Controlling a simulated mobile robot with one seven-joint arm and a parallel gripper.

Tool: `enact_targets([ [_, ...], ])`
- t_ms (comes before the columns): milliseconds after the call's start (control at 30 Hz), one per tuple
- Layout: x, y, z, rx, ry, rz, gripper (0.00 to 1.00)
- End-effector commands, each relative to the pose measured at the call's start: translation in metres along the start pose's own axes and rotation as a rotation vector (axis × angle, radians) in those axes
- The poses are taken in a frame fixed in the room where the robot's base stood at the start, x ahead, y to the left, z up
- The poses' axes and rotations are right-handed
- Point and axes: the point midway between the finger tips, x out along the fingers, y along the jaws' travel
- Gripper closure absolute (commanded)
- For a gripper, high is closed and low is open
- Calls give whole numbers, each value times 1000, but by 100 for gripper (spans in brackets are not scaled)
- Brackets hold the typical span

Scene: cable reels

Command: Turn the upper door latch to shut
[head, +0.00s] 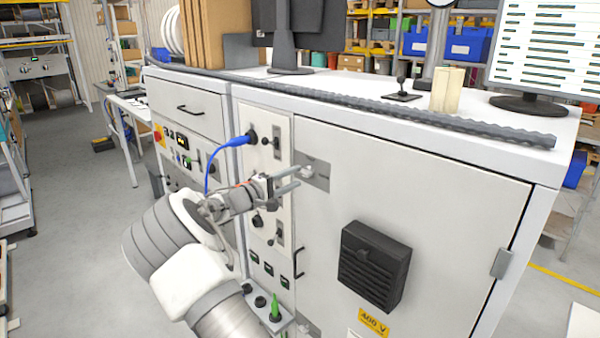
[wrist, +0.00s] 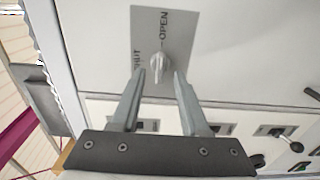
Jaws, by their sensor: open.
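The upper door latch is a small light-grey knob (wrist: 158,64) on a darker grey plate (wrist: 179,30) marked OPEN and SHUT. Its ridge seems to line up with the OPEN mark; SHUT is to its left in the wrist view and partly hidden by a finger. In the head view the plate (head: 321,177) sits at the upper left corner of the cabinet door (head: 430,215). My gripper (wrist: 158,80) is open and empty, its fingertips either side of the knob in the picture. In the head view my gripper (head: 300,177) points at the latch; contact is not visible.
A blue cable (head: 215,160) is plugged into the panel left of the latch and hangs close to my wrist. Switches line that panel. A black vent box (head: 373,265) juts from the door. A ribbed dark strip (head: 370,110) runs along the cabinet's top edge.

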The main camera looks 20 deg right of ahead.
Motion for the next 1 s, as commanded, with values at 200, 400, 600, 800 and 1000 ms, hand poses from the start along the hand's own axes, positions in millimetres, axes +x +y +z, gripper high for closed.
enact_targets([
  [200,26,1,0,1,0,0,55],
  [400,31,0,0,1,0,-1,55],
  [600,31,0,0,1,0,-1,60],
  [800,31,0,0,1,0,-1,96],
  [1000,31,0,0,0,0,-1,100],
])
